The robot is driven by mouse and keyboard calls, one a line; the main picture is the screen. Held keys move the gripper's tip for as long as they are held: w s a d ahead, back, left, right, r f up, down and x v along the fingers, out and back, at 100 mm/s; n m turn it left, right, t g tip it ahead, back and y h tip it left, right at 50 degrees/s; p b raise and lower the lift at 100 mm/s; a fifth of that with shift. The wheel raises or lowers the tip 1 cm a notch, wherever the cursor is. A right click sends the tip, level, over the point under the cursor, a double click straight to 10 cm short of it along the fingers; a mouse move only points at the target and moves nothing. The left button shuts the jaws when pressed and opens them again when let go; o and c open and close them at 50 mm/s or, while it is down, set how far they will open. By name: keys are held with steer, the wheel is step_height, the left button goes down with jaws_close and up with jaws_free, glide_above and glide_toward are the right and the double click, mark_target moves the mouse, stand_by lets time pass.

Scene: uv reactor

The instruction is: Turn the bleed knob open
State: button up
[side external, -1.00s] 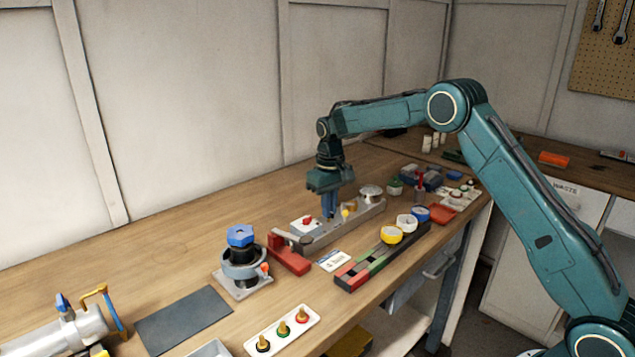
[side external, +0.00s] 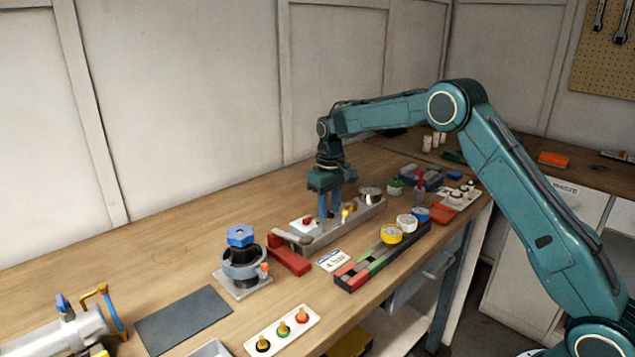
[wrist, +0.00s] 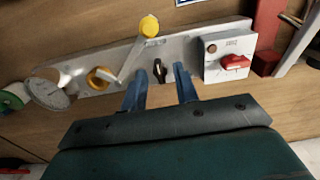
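A small black knob (wrist: 159,70), which looks like the bleed knob, stands on the grey metal panel (wrist: 188,35) in the wrist view. A pale mark shows along its top. My gripper (wrist: 160,84) is open, with a blue finger to each side of the knob in that view. I cannot tell how far down the fingers reach or whether they touch it. In the side view my gripper (side external: 329,212) points down over the panel (side external: 335,233), and the knob cannot be made out there.
A lever with a yellow knob (wrist: 150,26) stands close beside the black knob. A white box with a red switch (wrist: 235,62) is on its other side. A brass fitting (wrist: 99,77) and a round gauge (wrist: 47,92) sit farther along. A red clamp (side external: 288,257) lies at the panel's end.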

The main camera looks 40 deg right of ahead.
mark_target(329, 211)
step_height(329, 211, up, 14)
stand_by(0.9)
stand_by(0.3)
steer(key=s+a+r+t, duration=0.1)
steer(key=s+a+r, duration=0.3)
steer(key=s, duration=0.6)
steer(key=s+a+r+t, duration=0.1)
steer(key=s+r+t, duration=0.1)
steer(key=s+r, duration=0.55)
steer(key=s+a+f+t, duration=0.1)
steer(key=s+f, duration=0.3)
steer(key=s, duration=0.7)
steer(key=s+a+f+t, duration=0.1)
steer(key=s+f, duration=0.4)
steer(key=s, duration=0.6)
steer(key=shift+a+f+t, duration=0.25)
steer(key=shift+f+t, duration=0.05)
